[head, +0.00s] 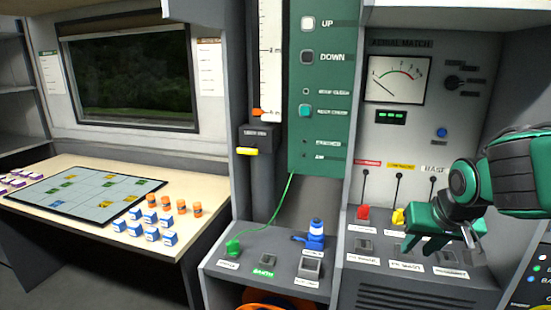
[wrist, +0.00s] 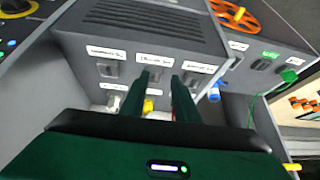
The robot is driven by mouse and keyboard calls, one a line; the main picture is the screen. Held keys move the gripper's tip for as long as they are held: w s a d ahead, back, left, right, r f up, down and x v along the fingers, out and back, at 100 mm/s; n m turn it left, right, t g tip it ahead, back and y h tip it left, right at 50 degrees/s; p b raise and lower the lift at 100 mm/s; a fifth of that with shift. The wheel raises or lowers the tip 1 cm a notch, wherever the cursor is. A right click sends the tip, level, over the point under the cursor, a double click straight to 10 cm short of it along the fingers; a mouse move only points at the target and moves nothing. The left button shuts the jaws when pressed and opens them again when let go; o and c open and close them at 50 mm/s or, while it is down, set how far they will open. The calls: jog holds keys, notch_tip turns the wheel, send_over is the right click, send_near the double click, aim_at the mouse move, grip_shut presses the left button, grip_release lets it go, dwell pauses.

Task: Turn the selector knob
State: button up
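A black rotary knob (head: 453,82) with small labels around it sits on the grey aerial match panel, right of the meter, in the head view. Its pointer setting is too small to read. Another dark knob on a yellow disc (wrist: 15,6) shows at the top left corner of the wrist view, partly cut off; I cannot tell which knob is the selector. My gripper (head: 440,244) is open and empty, low over the sloped socket console and well below the black knob. In the wrist view my gripper (wrist: 163,80) has its two fingers apart over the sockets.
Red (head: 363,212) and yellow (head: 398,216) plugs stand on the console near my gripper. A meter (head: 397,80) and a blue button (head: 442,132) are on the panel. A blue-and-white object (head: 314,234) and green cable plug (head: 233,247) stand left. A map table (head: 60,237) is far left.

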jog(key=s+a+f+n+g+y, duration=0.1)
jog(key=s+a+f+n, duration=0.15)
jog(key=s, duration=0.25)
jog(key=s+d+m+g, duration=0.2)
jog(key=s+d, duration=0.3)
jog(key=s, duration=0.3)
jog(key=s+d+f+m+g, duration=0.1)
jog(key=s+d+m+g, duration=0.2)
jog(key=s+d, duration=0.3)
jog(key=shift+s+d+f+m, duration=0.3)
jog(key=shift+s+m, duration=0.25)
jog(key=shift+s, duration=0.4)
grip_shut()
jog(key=shift+w+f, duration=0.25)
jog(key=shift+w, duration=0.4)
